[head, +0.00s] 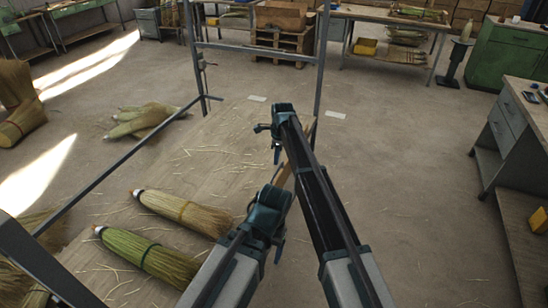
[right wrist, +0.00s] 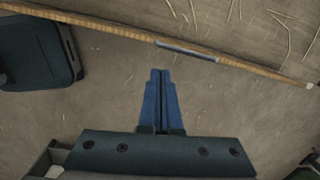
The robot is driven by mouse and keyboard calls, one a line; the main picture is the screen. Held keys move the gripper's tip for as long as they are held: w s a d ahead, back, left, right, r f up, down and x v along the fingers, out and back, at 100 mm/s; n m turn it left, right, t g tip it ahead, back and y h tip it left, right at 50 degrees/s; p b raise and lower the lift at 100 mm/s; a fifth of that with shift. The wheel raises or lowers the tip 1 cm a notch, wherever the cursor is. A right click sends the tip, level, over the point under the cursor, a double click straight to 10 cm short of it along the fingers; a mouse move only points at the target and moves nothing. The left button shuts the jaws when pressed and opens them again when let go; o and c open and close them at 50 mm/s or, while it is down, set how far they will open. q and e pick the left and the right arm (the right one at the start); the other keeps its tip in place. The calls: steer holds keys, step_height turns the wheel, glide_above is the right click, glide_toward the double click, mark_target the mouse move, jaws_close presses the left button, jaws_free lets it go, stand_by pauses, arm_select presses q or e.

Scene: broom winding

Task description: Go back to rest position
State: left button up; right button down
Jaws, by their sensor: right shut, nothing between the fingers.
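My right gripper (head: 277,156) is at the far end of the right arm, above the right edge of the wooden work platform (head: 222,135). In the right wrist view its blue fingers (right wrist: 160,72) are pressed together with nothing between them. They point towards the platform's wooden edge (right wrist: 110,31), apart from it in the picture, with bare floor behind them. My left arm ends nearer to me, left of the right arm. The left gripper (head: 280,250) shows only as a small dark part there, and its finger state is unclear.
Two brooms, a tan one (head: 187,212) and a greenish one (head: 148,255), lie on the platform. A straw bundle (head: 145,120) lies beyond on the left. A metal frame (head: 321,65) stands at the far end. A workbench (head: 515,125) stands right; the floor between is clear.

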steer(key=shift+s+d+r+p, duration=0.15)
steer(key=shift+r+p, duration=0.15)
steer(key=shift+r, duration=0.25)
steer(key=shift+d+r+p, duration=0.1)
steer(key=shift+r+p, duration=0.15)
steer(key=shift+r, duration=0.3)
steer(key=s+d+n, duration=0.7)
steer(key=s, duration=0.5)
steer(key=s+d+n+h, duration=0.1)
steer(key=s+d+n, duration=0.6)
steer(key=s, duration=0.4)
steer(key=s+d+n, duration=0.6)
steer(key=s+d, duration=0.2)
steer(key=s, duration=0.4)
steer(key=s+a+n+g+h, duration=0.1)
steer(key=s+a+n, duration=0.2)
steer(key=a, duration=0.7)
steer(key=shift+s+a, duration=0.4)
steer(key=shift+s, duration=0.5)
